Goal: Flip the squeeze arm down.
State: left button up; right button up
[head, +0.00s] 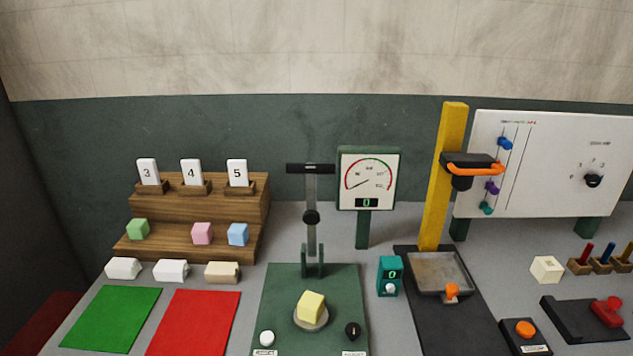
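The squeeze arm (311,215) stands upright at the back of a green press base (273,295). It is a grey bar with a black crosspiece at its top and a black knob partway down, hinged in a green bracket (313,262). A yellow foam block (311,306) sits on a round pad at the middle of the base. A white button (267,338) and a black knob (352,331) are at the base's front. Neither of my grippers is in view.
A dial gauge (368,179) stands right of the squeeze arm, with a teal counter (390,276) in front. A yellow column press (443,205) is further right. A wooden stepped rack (255,215) and green (112,320) and red (195,322) mats lie left.

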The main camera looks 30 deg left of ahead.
aim_at(311, 216)
jog(key=k+j, duration=0.15)
jog(key=j, duration=0.25)
jog(key=k+j, duration=0.15)
jog(key=j, duration=0.25)
jog(key=k+j+z, duration=0.1)
jog(key=j, duration=0.3)
